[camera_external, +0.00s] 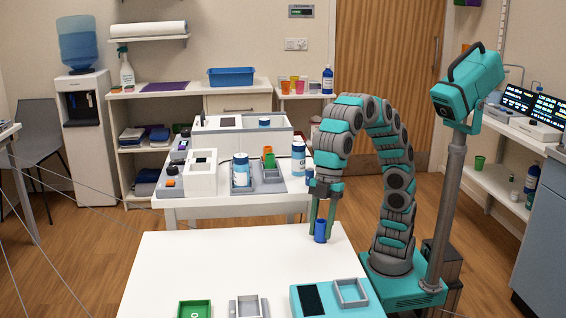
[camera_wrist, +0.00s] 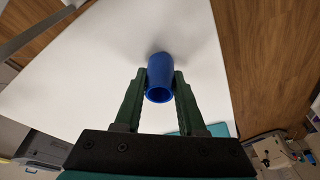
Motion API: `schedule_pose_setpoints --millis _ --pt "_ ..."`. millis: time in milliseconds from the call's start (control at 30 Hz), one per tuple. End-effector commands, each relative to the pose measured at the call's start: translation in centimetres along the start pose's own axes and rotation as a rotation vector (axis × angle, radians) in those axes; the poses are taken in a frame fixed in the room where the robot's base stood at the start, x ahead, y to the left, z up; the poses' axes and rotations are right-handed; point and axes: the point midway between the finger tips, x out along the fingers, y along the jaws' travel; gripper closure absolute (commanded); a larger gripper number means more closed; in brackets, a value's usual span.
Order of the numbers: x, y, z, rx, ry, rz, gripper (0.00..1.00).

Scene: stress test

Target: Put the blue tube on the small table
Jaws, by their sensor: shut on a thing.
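A blue tube (camera_external: 320,231) is held roughly upright between the two green fingers of my gripper (camera_external: 322,213). It is over the far right corner of the white front table (camera_external: 200,262). In the wrist view, the blue tube (camera_wrist: 160,78) sits between the fingertips of my gripper (camera_wrist: 160,84), with its open end facing the camera. The white table top (camera_wrist: 90,75) lies behind it, with a faint shadow beside the tube. I cannot tell whether the tube touches the table. Which table is the small one is not clear.
A green tray (camera_external: 194,309), a grey tray (camera_external: 248,306) and a teal device (camera_external: 322,300) stand along the front table's near edge. Its middle and left are clear. A back table (camera_external: 240,210) carries instruments, a white bottle (camera_external: 298,158) and a labelled jar (camera_external: 241,170).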

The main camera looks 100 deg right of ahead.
Motion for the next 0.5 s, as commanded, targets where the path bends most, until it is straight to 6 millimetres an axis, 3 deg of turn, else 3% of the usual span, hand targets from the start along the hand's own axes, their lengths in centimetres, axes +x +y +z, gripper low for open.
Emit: schedule_pose_setpoints --millis 233,267,500 --pt "0.48 0.02 0.16 0.000 -0.001 0.000 1.00" --pt "0.51 0.01 0.16 0.000 -0.001 0.000 0.60" --pt "0.44 0.00 0.11 0.000 0.000 0.000 0.33"
